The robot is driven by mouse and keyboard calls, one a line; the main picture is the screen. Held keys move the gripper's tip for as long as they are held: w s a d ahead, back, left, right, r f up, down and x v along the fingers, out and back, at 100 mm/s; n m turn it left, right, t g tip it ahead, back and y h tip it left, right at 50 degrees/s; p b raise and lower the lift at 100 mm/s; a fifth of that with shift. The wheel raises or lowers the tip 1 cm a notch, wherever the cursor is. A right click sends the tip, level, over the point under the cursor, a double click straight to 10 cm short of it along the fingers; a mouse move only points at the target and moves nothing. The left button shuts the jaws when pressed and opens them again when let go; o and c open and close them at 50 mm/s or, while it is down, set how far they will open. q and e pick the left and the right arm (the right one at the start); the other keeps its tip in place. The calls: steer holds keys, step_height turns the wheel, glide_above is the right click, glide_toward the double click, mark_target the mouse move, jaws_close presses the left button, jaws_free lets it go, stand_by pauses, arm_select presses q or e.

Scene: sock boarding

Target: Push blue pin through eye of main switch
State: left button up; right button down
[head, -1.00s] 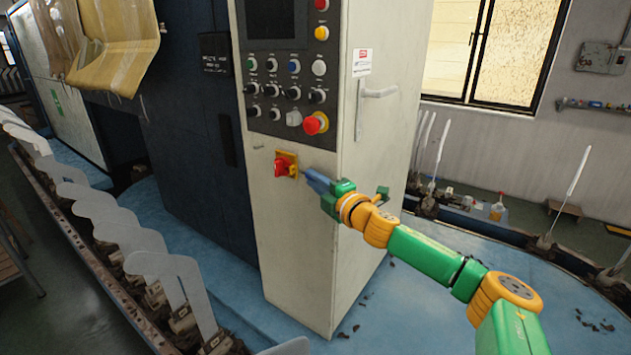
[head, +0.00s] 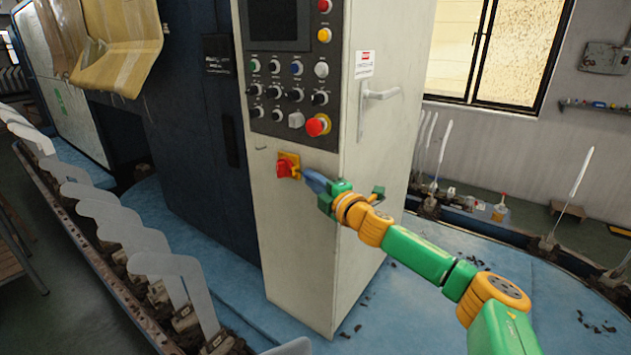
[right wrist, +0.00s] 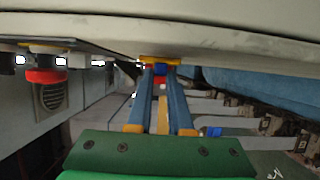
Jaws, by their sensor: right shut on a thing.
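The main switch (head: 284,168) is a red knob on a yellow plate, on the front of the pale cabinet below the button panel. My right gripper (head: 308,176) is just to the right of the knob, its blue fingers pointing at it. In the right wrist view the fingers (right wrist: 160,72) close on a small blue piece (right wrist: 160,68), which looks like the blue pin. The yellow plate (right wrist: 146,60) shows right by the fingertips, with a bit of red between them. I cannot tell whether the pin is in the eye. My left gripper is not in view.
The cabinet (head: 300,260) carries a red emergency button (head: 317,125) above the switch and a door handle (head: 380,94) on its side. Rows of flat sock boards (head: 150,240) stand at left, more at right. Free air lies in front of the cabinet.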

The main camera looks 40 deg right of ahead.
steer(key=shift+w+a, duration=0.35)
steer(key=shift+w, duration=0.55)
steer(key=c, duration=0.8)
jaws_free()
steer(key=shift+o, duration=0.2)
steer(key=shift+f, duration=0.1)
steer(key=s+b, duration=0.5)
steer(key=s, duration=0.2)
steer(key=shift+a+b, duration=0.35)
